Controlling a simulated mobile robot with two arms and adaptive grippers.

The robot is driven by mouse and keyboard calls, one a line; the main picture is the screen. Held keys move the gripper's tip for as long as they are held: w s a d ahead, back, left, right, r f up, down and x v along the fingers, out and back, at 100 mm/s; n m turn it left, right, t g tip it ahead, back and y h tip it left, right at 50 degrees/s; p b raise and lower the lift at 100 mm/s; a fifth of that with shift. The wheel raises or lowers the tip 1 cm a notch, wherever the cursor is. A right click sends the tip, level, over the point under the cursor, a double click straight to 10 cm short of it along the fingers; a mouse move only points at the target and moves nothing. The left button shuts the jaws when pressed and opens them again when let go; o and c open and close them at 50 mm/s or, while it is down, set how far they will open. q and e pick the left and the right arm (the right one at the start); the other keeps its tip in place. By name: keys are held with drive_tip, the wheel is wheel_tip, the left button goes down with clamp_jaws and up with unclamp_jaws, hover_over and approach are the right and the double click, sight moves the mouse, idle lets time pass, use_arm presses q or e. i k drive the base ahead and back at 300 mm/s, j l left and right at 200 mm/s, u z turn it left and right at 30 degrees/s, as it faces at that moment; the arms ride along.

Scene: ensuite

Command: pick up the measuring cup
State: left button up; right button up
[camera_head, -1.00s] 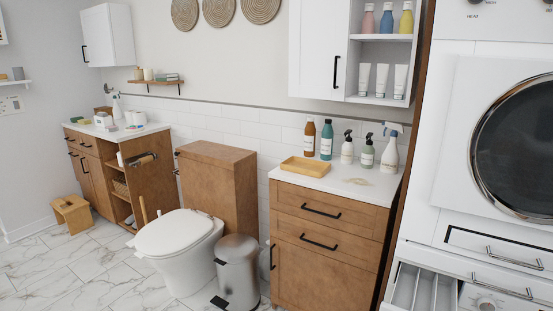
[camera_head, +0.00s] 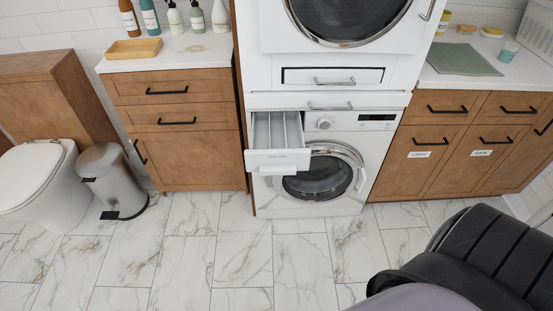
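I cannot make out a measuring cup for certain. A small teal and white cup-like container (camera_head: 509,51) stands on the right counter in the head view, but it is too small to tell what it is. A yellow container (camera_head: 443,22) stands near the back left of the same counter, by the dryer. Neither of my grippers is in view.
The washing machine (camera_head: 325,165) has its detergent drawer (camera_head: 278,158) pulled out. A grey-green mat (camera_head: 460,59) lies on the right counter (camera_head: 430,77). A wooden cabinet (camera_head: 190,110), a metal bin (camera_head: 112,180) and a toilet (camera_head: 45,180) stand left. The marble floor (camera_head: 240,260) is open in front.

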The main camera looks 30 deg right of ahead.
sight(510, 50)
drive_tip(key=z, duration=2.45)
drive_tip(key=i, duration=0.25)
